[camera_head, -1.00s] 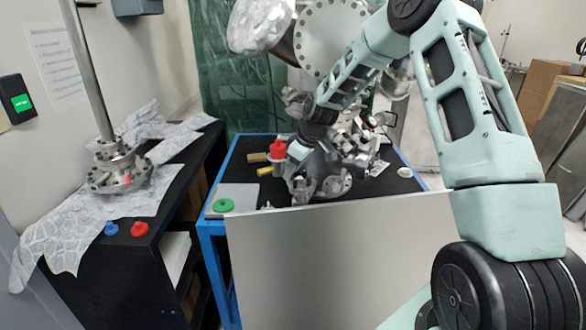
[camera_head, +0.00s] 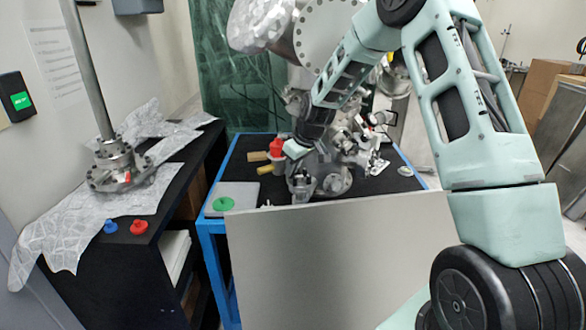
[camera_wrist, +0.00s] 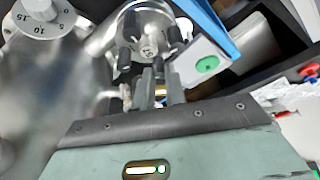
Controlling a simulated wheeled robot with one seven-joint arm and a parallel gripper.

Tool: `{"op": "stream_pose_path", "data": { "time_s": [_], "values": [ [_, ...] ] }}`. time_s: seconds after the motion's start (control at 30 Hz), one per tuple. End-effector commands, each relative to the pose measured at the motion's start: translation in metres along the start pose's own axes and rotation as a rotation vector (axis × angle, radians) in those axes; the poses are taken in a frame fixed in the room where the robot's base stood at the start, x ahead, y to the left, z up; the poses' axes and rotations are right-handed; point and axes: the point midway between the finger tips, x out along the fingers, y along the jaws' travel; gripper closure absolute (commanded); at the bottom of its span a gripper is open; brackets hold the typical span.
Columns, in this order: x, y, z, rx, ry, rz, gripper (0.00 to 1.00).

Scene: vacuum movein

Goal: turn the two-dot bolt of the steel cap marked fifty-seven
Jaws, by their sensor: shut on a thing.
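A round steel cap (camera_wrist: 149,42) with several dark bolts around its rim is at the top middle of the wrist view. No number or dots are readable on it. My gripper (camera_wrist: 158,82) reaches the cap's lower rim, its fingers close together, shut on what appears to be a bolt there; the fingers hide most of it. A small brass-coloured bit shows between the fingers.
A numbered dial (camera_wrist: 40,20) and a large steel body (camera_wrist: 50,85) lie left of my gripper in the wrist view. A green round piece (camera_head: 223,204) and a red piece (camera_head: 277,147) are on the table. A grey panel (camera_head: 335,265) covers its front.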

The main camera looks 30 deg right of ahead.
Motion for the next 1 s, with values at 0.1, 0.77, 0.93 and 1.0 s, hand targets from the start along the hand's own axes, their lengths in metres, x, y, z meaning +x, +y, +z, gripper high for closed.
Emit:
{"op": "stream_pose_path", "data": {
  "time_s": [0.1,0.77,0.93,1.0],
  "values": [
    [0.0002,-0.0029,-0.0009,0.095,0.000,0.042,1.00],
    [-0.0021,-0.0053,-0.0033,0.646,0.000,0.271,1.00],
    [-0.0016,-0.0051,-0.0029,0.748,-0.001,0.312,1.00],
    [-0.0010,-0.0053,-0.0027,0.779,-0.002,0.325,1.00]
  ]
}}
